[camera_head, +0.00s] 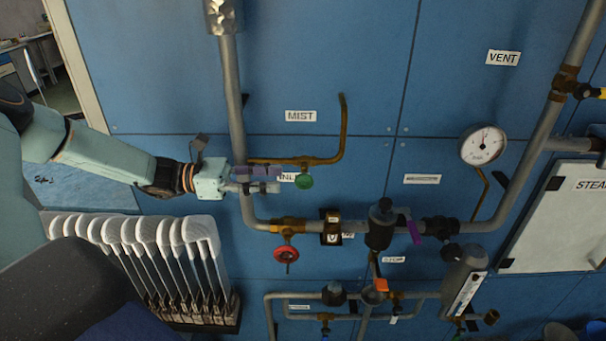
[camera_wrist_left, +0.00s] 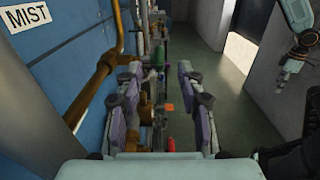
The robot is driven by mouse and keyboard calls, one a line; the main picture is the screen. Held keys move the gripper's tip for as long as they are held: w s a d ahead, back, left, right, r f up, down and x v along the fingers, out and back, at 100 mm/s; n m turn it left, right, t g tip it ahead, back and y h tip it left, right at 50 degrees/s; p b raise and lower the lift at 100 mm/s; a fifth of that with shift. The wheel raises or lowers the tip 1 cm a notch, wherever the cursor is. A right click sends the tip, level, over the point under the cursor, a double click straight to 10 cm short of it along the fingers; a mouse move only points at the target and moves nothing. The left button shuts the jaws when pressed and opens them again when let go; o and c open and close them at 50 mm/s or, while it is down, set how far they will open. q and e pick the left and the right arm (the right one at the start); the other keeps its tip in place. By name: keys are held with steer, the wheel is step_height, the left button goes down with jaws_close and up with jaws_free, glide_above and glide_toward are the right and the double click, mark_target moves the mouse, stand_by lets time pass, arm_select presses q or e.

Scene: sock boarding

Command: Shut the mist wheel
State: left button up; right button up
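The green wheel (camera_head: 304,182) sits on the brass valve line (camera_head: 322,160) below the MIST label (camera_head: 300,116). It also shows small in the left wrist view (camera_wrist_left: 159,56), beyond the fingertips. My left gripper (camera_head: 270,180) is just left of the green wheel, in front of the grey pipe, and partly covers a label. In the left wrist view its two purple-padded fingers (camera_wrist_left: 160,78) stand apart with nothing clearly held between them. My right gripper (camera_wrist_left: 286,78) seems to show at the upper right of the left wrist view; its fingers are too small to judge.
A red wheel (camera_head: 286,254) sits lower on the grey pipe. A gauge (camera_head: 483,145), a purple lever (camera_head: 414,231) and more valves are to the right. A rack of white sock boards (camera_head: 150,235) stands below my left arm. The blue panel (camera_head: 340,50) above is mostly clear.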

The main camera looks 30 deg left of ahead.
mark_target(303, 189)
arm_select(q)
steer(key=x, duration=0.4)
steer(key=b+x, duration=0.1)
steer(key=x, duration=0.1)
steer(key=shift+w+a+f, duration=0.1)
steer(key=shift+w+f, duration=0.05)
steer(key=shift+f, duration=0.2)
steer(key=shift+w+d, duration=0.2)
steer(key=shift+d, duration=0.25)
steer(key=shift+s+d+r, duration=0.15)
steer(key=shift+d+r, duration=0.05)
steer(key=shift+w+d+f, duration=0.1)
steer(key=shift+w, duration=0.35)
steer(key=c, duration=0.3)
steer(key=shift+s, duration=0.25)
steer(key=c, duration=0.3)
steer(key=shift+c, duration=0.9)
jaws_close()
arm_select(e)
steer(key=shift+w+d+f, duration=0.15)
steer(key=shift+f, duration=0.35)
steer(key=shift+w+d+f, duration=0.1)
steer(key=shift+f, duration=0.35)
